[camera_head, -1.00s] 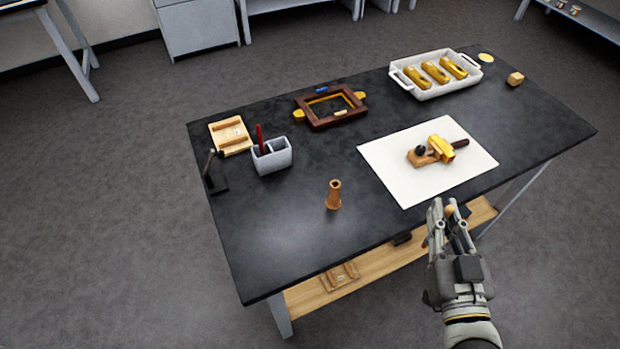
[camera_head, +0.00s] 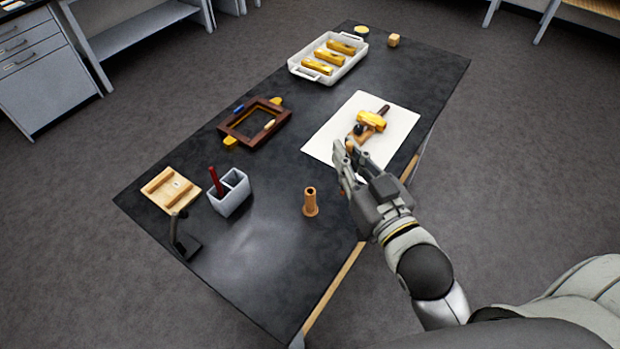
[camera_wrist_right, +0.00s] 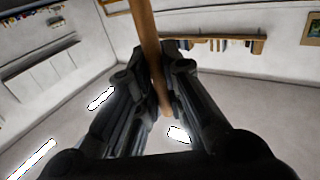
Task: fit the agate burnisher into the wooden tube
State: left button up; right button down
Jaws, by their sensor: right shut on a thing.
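The wooden tube (camera_head: 310,202) stands upright on the black table near its front edge, its open end up and its base flared. My right gripper (camera_head: 345,158) is above the near edge of the white sheet, up and to the right of the tube and apart from it. In the right wrist view its fingers (camera_wrist_right: 160,90) are shut on a brown wooden rod (camera_wrist_right: 145,35), which looks like the burnisher's handle. In the head view the burnisher is mostly hidden by the fingers, and I cannot make out its agate tip. My left gripper is not in view.
On the white sheet (camera_head: 398,126) lies a wooden piece with a gilt part (camera_head: 371,121). A white tray (camera_head: 303,72) holds gilt pieces. A dark frame (camera_head: 232,134), grey caddy (camera_head: 236,203), wooden rack (camera_head: 158,188) and black stand (camera_head: 185,245) line the far side. Table around the tube is clear.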

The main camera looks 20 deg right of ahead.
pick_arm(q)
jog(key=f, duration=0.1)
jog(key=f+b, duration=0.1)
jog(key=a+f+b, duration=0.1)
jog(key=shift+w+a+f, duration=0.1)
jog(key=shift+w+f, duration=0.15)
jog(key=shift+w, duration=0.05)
pick_arm(e)
jog(key=w+a+f, duration=0.4)
jog(key=w+f, duration=0.4)
jog(key=f, duration=0.3)
jog(key=shift+w, duration=0.3)
jog(key=shift+f+b, duration=0.45)
jog(key=shift+f, duration=0.1)
jog(key=c, duration=1.5)
grip_release()
jog(key=shift+c, duration=0.2)
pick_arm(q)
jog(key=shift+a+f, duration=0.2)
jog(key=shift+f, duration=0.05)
pick_arm(e)
jog(key=shift+r, duration=0.15)
